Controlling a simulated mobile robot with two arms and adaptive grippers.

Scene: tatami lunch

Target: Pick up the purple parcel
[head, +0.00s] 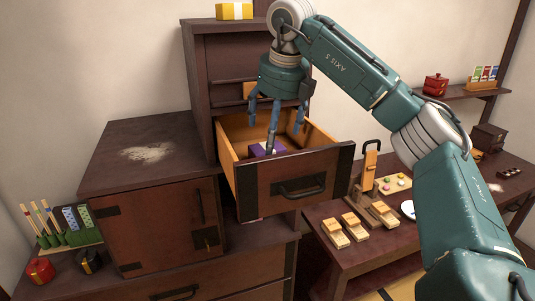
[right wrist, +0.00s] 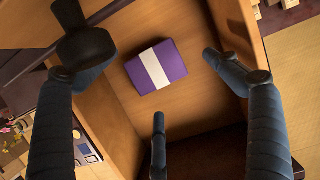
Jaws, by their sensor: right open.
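The purple parcel (head: 262,149) with a white band lies in an open wooden drawer (head: 295,179) of the dark cabinet. In the right wrist view the parcel (right wrist: 157,67) rests on the drawer floor, slightly tilted in the picture, with its whole top visible. My right gripper (head: 272,128) reaches down over the drawer from above. Its fingers are spread open and empty around the parcel, apart from it in the right wrist view (right wrist: 160,95). In the head view a finger partly hides the parcel. My left gripper is in neither view.
The drawer's side walls (right wrist: 112,105) and front stand close around my fingers. A yellow box (head: 234,11) sits on top of the cabinet. A low table (head: 345,262) with wooden blocks (head: 355,226) stands at right. The left cabinet top (head: 120,178) is clear except for pale powder (head: 147,153).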

